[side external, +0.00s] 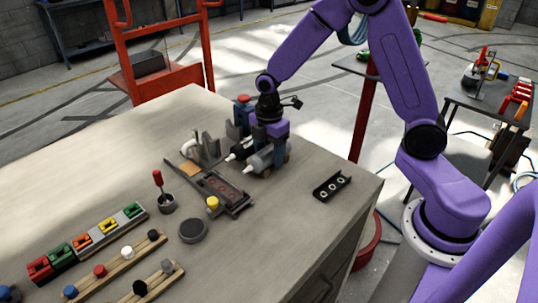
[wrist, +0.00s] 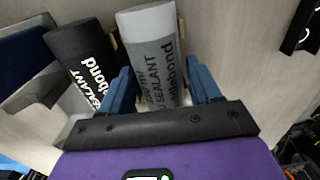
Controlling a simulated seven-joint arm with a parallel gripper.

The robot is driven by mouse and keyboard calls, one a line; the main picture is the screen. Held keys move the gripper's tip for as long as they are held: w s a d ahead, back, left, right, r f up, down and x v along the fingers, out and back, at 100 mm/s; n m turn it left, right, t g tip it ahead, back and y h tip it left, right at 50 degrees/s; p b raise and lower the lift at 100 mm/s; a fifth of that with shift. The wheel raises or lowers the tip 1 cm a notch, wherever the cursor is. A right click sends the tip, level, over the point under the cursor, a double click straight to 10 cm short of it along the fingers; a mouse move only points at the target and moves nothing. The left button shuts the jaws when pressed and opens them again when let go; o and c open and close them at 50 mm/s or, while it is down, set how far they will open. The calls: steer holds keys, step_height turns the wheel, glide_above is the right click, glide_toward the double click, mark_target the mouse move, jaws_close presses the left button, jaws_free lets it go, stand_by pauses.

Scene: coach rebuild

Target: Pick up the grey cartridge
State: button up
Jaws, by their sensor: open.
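The grey cartridge (wrist: 150,45), printed with dark sealant lettering, lies between the two blue fingers of my gripper (wrist: 160,75) in the wrist view. My gripper is open, with one finger on each side of it; I cannot tell whether either finger touches it. A black cartridge (wrist: 82,50) with white lettering lies just left of the left finger. In the side view my gripper (side external: 269,138) points down over the grey cartridge (side external: 260,161), partly covering it. The black cartridge (side external: 240,150) shows beside it with a pale nozzle.
A dark tray fixture (side external: 222,190) and a grey clamp-like part (side external: 206,146) are left of the cartridges. A black bracket with holes (side external: 332,186) lies to the right. Coloured blocks (side external: 88,240) and pegged wooden strips (side external: 115,263) lie front left. The bench's far left is clear.

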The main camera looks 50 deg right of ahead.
steer(key=c, duration=1)
steer(key=shift+r, duration=0.2)
